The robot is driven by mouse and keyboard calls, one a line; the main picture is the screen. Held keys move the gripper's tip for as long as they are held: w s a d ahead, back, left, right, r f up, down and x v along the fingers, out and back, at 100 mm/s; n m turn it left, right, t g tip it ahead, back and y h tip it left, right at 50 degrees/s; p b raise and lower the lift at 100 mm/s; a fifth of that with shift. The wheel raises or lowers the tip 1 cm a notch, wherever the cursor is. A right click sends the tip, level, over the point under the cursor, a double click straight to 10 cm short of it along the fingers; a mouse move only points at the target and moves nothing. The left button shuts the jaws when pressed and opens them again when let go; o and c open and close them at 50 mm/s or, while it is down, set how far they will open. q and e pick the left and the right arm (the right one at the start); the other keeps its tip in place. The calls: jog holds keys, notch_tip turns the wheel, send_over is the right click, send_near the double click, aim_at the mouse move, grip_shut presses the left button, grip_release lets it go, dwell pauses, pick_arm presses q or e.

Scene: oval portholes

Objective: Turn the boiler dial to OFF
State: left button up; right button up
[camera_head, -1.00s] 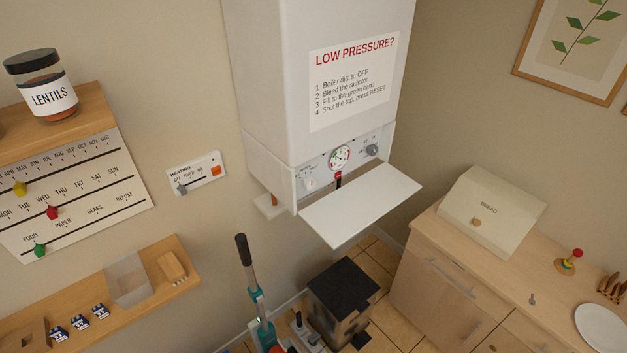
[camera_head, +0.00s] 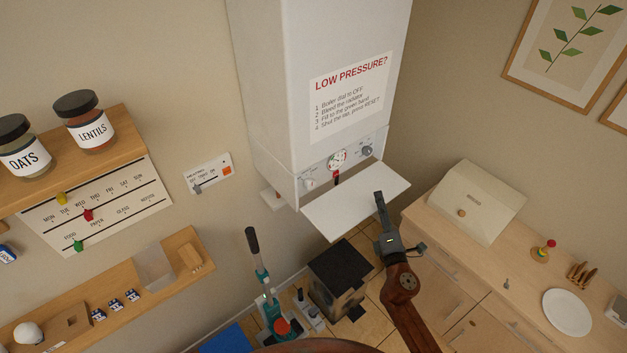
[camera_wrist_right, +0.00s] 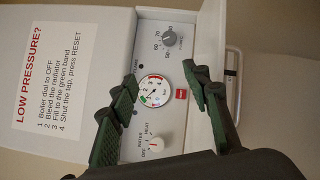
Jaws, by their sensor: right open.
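The boiler dial is a small white knob (camera_head: 309,183) at the left of the boiler's control panel, above the lowered flap (camera_head: 350,203). In the right wrist view the dial (camera_wrist_right: 157,142) has a red mark and the words OFF, WATER and HEAT beside it. I cannot tell for sure which word it points to. My right gripper (camera_head: 380,198) is in front of the flap's right part, apart from the dial. In the right wrist view its open, empty fingers (camera_wrist_right: 158,76) frame the round pressure gauge (camera_wrist_right: 154,90). My left gripper is not in view.
A grey temperature knob (camera_head: 367,151) and a red button (camera_wrist_right: 181,94) share the panel. The white boiler (camera_head: 280,90) stands above, with a "LOW PRESSURE?" notice (camera_head: 348,98). A black box (camera_head: 340,272) and a pump (camera_head: 268,280) stand below. A counter (camera_head: 490,265) is at right.

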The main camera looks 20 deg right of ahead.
jog(key=w+a+r+n+t+y, duration=0.1)
jog(key=w+a+r+n+y, duration=0.3)
jog(key=a+n, duration=0.35)
jog(key=n+g+y, duration=0.3)
jog(key=n+y, duration=0.3)
jog(key=n, duration=0.7)
send_near(312, 185)
jog(key=shift+p+x, duration=0.35)
jog(key=shift+x, duration=0.55)
jog(key=x, duration=0.7)
jog(key=shift+w, duration=0.3)
jog(key=shift+c, duration=0.2)
jog(key=c, duration=1.1)
